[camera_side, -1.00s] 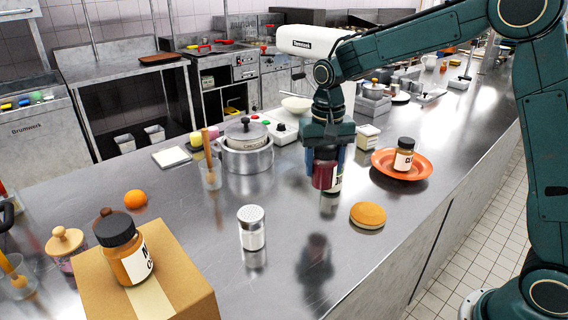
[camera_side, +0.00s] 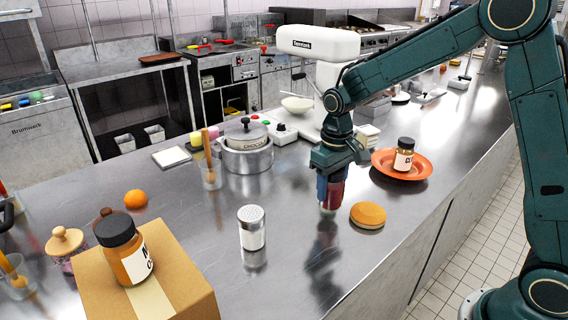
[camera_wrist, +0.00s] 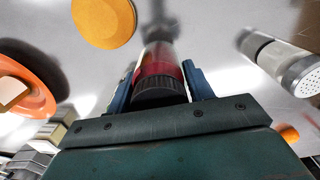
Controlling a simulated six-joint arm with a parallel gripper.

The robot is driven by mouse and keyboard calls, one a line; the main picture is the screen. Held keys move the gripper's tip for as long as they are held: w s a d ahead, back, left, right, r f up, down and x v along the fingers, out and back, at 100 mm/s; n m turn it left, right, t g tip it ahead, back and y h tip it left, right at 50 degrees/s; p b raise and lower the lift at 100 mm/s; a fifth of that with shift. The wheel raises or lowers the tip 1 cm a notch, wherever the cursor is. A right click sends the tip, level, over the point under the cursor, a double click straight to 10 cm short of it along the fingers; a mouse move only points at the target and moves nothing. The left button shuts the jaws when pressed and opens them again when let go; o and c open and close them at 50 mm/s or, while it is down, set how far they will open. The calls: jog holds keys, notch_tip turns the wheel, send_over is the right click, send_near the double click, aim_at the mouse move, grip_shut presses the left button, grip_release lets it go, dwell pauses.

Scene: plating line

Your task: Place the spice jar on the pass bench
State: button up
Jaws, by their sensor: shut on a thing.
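A spice jar (camera_side: 331,195) with red contents is held between the fingers of my gripper (camera_side: 331,180), just above or at the steel pass bench (camera_side: 180,270). I cannot tell whether its base touches the bench. In the wrist view the jar (camera_wrist: 159,68) sits between the two blue fingers, its dark ribbed lid towards me. My gripper is shut on it. My fingers hide most of the jar and its label in the side view. The jar's dark reflection lies on the bench directly below it.
A bun (camera_side: 367,215) lies close right of the held jar. An orange plate (camera_side: 383,166) carries another jar (camera_side: 404,155). A metal shaker (camera_side: 251,228) stands to the left. A pot (camera_side: 247,158) is behind left; a cardboard box (camera_side: 180,277) with a jar is front left. Bench in front is clear.

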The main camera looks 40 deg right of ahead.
jog(key=shift+w+a+r+m, duration=0.15)
jog(key=shift+w+r+m, duration=0.1)
jog(key=shift+r+m, duration=0.3)
jog(key=shift+w+a+r+m, duration=0.1)
jog(key=shift+w+r+m, duration=0.1)
jog(key=shift+r+m, duration=0.3)
notch_tip(320, 180, up, 14)
jog(key=w+a+m, duration=0.2)
jog(key=a+m, duration=0.1)
jog(key=m, duration=1.2)
jog(key=shift+r+m, duration=0.25)
jog(key=shift+m, duration=0.1)
jog(key=shift+f, duration=0.15)
notch_tip(320, 180, down, 19)
jog(key=shift+f, duration=0.2)
jog(key=shift+f, duration=0.15)
jog(key=o, duration=1.1)
jog(key=shift+o, duration=0.2)
